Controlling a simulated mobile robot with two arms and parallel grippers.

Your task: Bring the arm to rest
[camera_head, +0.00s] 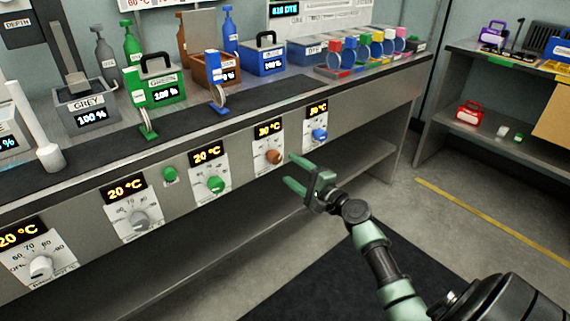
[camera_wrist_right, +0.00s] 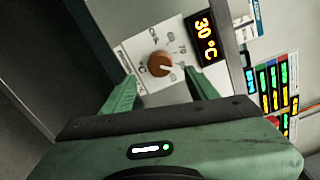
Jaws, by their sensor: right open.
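My right gripper (camera_head: 294,174) reaches in from the lower right in the head view. It is open and empty, just in front of the orange-brown dial (camera_head: 273,157) on the bench front. In the right wrist view the same orange-brown dial (camera_wrist_right: 160,64) shows between the two green fingers (camera_wrist_right: 158,92), apart from them. The display (camera_wrist_right: 206,40) beside it reads 30 °C. My left gripper does not show in either view.
A blue dial (camera_head: 320,135) is right of the orange-brown one; a green dial (camera_head: 216,184) is left. Coloured baths such as the green one (camera_head: 155,90) stand on the bench. A shelf unit (camera_head: 450,62) is at the right. Open floor (camera_head: 440,225) lies between.

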